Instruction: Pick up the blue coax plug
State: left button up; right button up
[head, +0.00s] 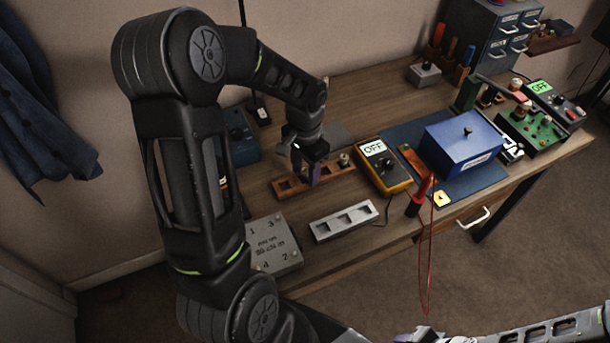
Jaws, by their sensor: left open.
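My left gripper (314,179) reaches down over the brown wooden rack (284,188). Its fingers are open and sit low over the middle of the rack. I cannot make out the blue coax plug; the fingers may hide it. A small pale, metallic plug-like piece (344,159) stands at the rack's right end, just right of the gripper. Part of my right gripper (422,336) shows at the bottom edge, away from the rack, and its fingers are cut off.
A grey slotted rack (345,221) and a numbered grey plate (271,245) lie in front. A yellow multimeter (384,167) stands right of the wooden rack. A blue box (461,144) sits on a blue mat (403,134). A red probe (420,195) trails its cable over the table edge.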

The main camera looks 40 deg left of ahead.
aim_at(305, 169)
pick_arm(q)
jog(key=shift+c, duration=0.5)
grip_shut()
jog(key=shift+r, duration=0.1)
notch_tip(305, 169, up, 10)
jog(key=p, duration=0.7)
